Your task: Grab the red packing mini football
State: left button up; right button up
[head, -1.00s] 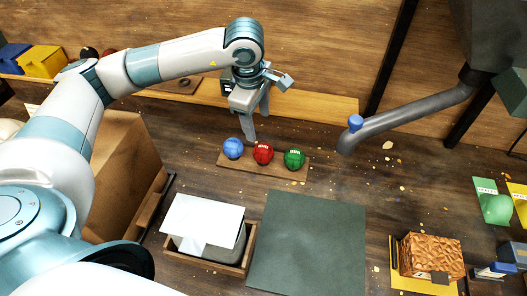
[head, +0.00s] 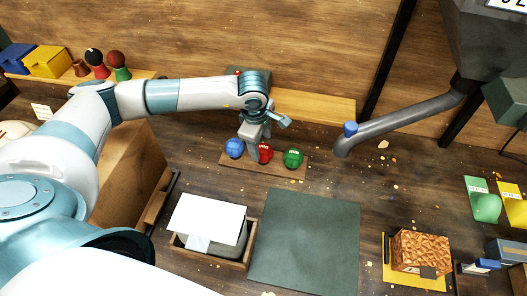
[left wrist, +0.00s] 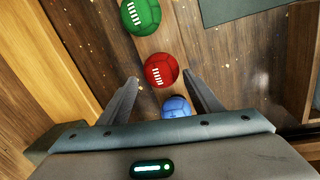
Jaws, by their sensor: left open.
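The red mini football (head: 266,153) sits in the middle of a row on a small wooden board (head: 262,172), with a blue ball (head: 235,148) to its left and a green ball (head: 293,159) to its right. My left gripper (head: 259,153) is over the row from behind and partly hides the red ball. In the left wrist view my left gripper (left wrist: 164,88) is open, its fingers apart with the red ball (left wrist: 161,70) just beyond their tips. The blue ball (left wrist: 177,107) shows nearer the palm, and the green ball (left wrist: 141,15) is farther off. My right gripper is not seen.
A dark green mat (head: 305,240) lies in front of the board. A wooden tray (head: 215,258) with a white sheet stands left of it. A grey pipe (head: 400,125) reaches in from the right. A brown block (head: 420,250) sits far right.

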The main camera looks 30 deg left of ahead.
aim_at(262, 148)
pick_arm(q)
jog(key=shift+d+f+p, duration=0.1)
jog(key=shift+f+p, duration=0.7)
jog(key=shift+p, duration=0.4)
jog(key=shift+w+f+p, duration=0.2)
jog(key=shift+f+p, duration=0.4)
jog(key=shift+f, duration=0.4)
jog(key=shift+w+f, duration=0.15)
jog(key=shift+f, duration=0.6)
jog(key=shift+c, duration=0.2)
jog(key=c, duration=0.8)
